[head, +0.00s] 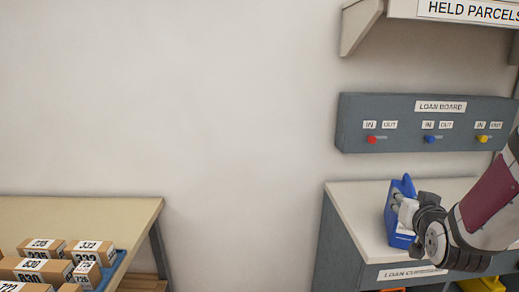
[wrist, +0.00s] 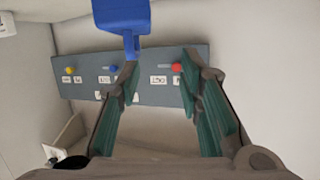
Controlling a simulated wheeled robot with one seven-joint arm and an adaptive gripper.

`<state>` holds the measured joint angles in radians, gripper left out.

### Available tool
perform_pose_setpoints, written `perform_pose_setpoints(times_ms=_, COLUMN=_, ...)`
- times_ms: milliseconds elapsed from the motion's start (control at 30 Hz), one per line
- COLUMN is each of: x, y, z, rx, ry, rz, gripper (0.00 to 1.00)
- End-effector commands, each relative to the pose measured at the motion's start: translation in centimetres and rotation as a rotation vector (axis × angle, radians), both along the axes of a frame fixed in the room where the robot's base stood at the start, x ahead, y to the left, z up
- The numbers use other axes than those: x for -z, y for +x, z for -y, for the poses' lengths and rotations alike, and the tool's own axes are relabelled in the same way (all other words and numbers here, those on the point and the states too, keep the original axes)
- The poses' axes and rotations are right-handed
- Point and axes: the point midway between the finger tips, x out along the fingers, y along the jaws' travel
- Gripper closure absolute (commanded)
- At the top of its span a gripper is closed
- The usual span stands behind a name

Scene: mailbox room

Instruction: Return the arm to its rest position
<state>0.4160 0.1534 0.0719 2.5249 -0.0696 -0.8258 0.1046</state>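My arm reaches in from the right edge of the head view, with my gripper (head: 420,213) over the top of the loan cupboard (head: 358,210). In the wrist view my gripper (wrist: 161,66) has its two fingers spread wide with nothing between them. A blue object (head: 402,188) stands on the cupboard top, partly hidden by my gripper. In the wrist view a blue shape (wrist: 122,15) with a narrow stem shows at the top, close to the left fingertip; I cannot tell whether it touches.
The grey loan board (head: 360,107) with red, blue and yellow knobs is on the wall above the cupboard. The held parcels shelf (head: 365,22) is higher up. A table (head: 85,212) with several numbered parcels stands at left. Floor space lies between table and cupboard.

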Motion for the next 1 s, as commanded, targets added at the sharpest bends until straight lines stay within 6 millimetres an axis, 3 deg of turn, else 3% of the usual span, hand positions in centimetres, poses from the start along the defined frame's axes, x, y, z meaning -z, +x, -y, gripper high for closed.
perform_pose_setpoints(times_ms=267, x=-2.2, y=-4.9, z=-6.0, rx=-0.088, ry=0.014, rz=-0.268, gripper=0.67)
perform_pose_setpoints(times_ms=467, x=-3.0, y=-11.4, z=-10.1, rx=-0.156, ry=0.031, rz=-0.484, gripper=0.67)
perform_pose_setpoints(times_ms=600, x=-3.5, y=-17.1, z=-12.6, rx=-0.209, ry=0.043, rz=-0.632, gripper=0.67)
perform_pose_setpoints(times_ms=800, x=-3.8, y=-25.1, z=-15.0, rx=-0.282, ry=0.058, rz=-0.816, gripper=0.67)
perform_pose_setpoints(times_ms=1000, x=-3.8, y=-29.3, z=-15.9, rx=-0.32, ry=0.063, rz=-0.913, gripper=0.67)
